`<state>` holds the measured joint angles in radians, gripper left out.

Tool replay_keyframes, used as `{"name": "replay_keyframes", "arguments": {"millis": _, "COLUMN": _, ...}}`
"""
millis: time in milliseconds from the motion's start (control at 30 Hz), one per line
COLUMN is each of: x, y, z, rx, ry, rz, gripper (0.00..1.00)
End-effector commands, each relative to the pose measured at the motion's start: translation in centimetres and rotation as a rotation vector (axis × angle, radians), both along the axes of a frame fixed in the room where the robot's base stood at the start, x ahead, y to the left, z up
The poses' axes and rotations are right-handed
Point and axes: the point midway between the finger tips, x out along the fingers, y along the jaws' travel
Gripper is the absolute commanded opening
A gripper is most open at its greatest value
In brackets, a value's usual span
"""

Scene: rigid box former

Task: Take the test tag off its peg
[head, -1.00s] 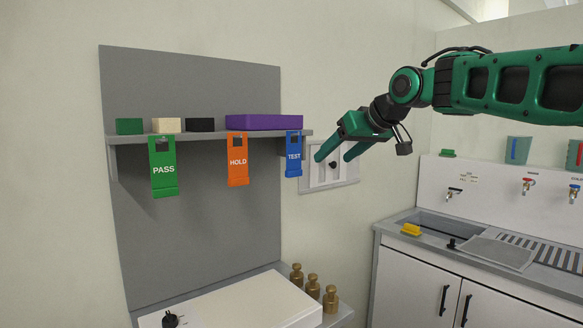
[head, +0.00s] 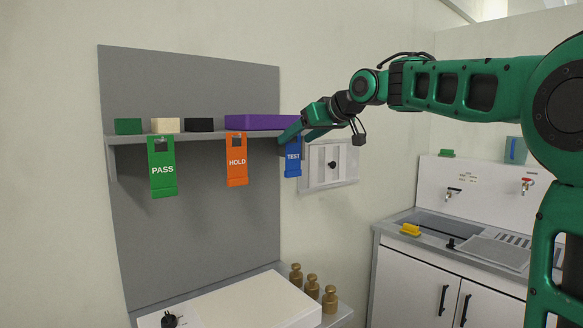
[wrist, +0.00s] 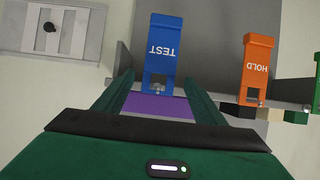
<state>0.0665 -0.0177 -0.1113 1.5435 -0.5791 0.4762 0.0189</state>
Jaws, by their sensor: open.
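The blue TEST tag (head: 292,160) hangs at the right end of the grey shelf, its upper part partly behind my gripper in the head view. In the wrist view the TEST tag (wrist: 163,45) is upside down, with its slotted top end at the peg between the fingers' lines. My gripper (head: 298,134) is open, its fingers reaching to the tag's top from the right. In the wrist view my gripper (wrist: 160,82) has one finger on each side of the tag's top end, with nothing clamped. Whether a finger touches the tag cannot be told.
The orange HOLD tag (head: 237,160) and green PASS tag (head: 162,168) hang to the left. A purple block (head: 262,122) lies on the shelf (head: 205,136) close behind the TEST tag. A wall panel with a black knob (head: 331,164) is to the right.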

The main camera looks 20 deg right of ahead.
Motion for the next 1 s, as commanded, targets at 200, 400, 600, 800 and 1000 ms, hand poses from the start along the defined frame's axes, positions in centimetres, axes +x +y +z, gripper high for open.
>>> {"name": "replay_keyframes", "arguments": {"millis": 200, "x": 2.5, "y": 0.9, "z": -1.9, "rx": 0.001, "ry": 0.004, "rz": 0.002, "gripper": 0.64}}
{"name": "replay_keyframes", "arguments": {"millis": 400, "x": 3.2, "y": 1.1, "z": -2.1, "rx": 0.0, "ry": 0.0, "rz": 0.001, "gripper": 0.64}}
{"name": "replay_keyframes", "arguments": {"millis": 600, "x": 3.2, "y": 1.1, "z": -2.1, "rx": 0.0, "ry": 0.001, "rz": 0.001, "gripper": 0.43}}
{"name": "replay_keyframes", "arguments": {"millis": 800, "x": 3.2, "y": 1.1, "z": -2.1, "rx": 0.0, "ry": 0.001, "rz": 0.001, "gripper": 0.1}}
{"name": "replay_keyframes", "arguments": {"millis": 1000, "x": 3.2, "y": 1.1, "z": -2.0, "rx": 0.0, "ry": 0.0, "rz": 0.001, "gripper": 0.1}}
